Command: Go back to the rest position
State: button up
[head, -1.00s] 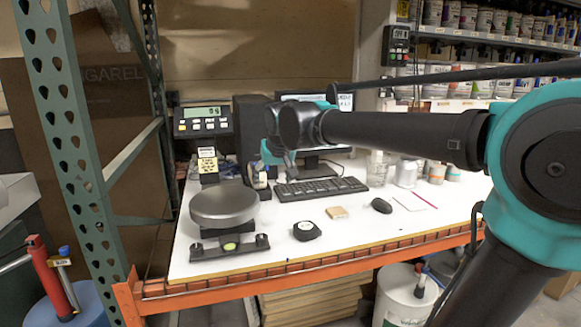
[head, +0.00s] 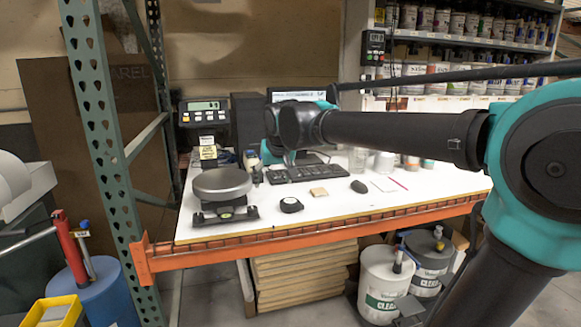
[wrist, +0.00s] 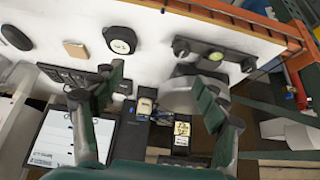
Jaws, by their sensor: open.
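My gripper (wrist: 160,92) shows in the wrist view with its two dark green fingers spread apart and nothing between them. It hangs over the white bench (head: 330,207), above the area near the scale and keyboard. In the head view my arm reaches in from the right, and its wrist end is in front of the monitor (head: 300,96); the fingertips are hard to make out there. The round scale pan (head: 220,182) sits at the bench's left, and in the wrist view it is partly hidden behind one finger.
The bench holds a keyboard (head: 305,173), mouse (head: 359,187), tape measure (head: 291,205) and wooden block (head: 319,192). A green upright (head: 100,150) and orange beam (head: 310,240) frame it. Buckets (head: 385,285) stand below right; a blue drum (head: 100,297) stands at left.

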jog(key=s+d+f+m+g+h, duration=0.1)
jog(key=s+d+f, duration=0.9)
jog(key=d+f, duration=0.2)
jog(key=s+d+f+m+g, duration=0.1)
jog(key=s+d+f+m, duration=0.1)
jog(key=s+d+f, duration=0.8)
notch_tip(320, 180, down, 6)
jog(key=shift+d+f+h, duration=0.1)
jog(key=shift+d+h, duration=0.3)
jog(key=shift+d, duration=0.5)
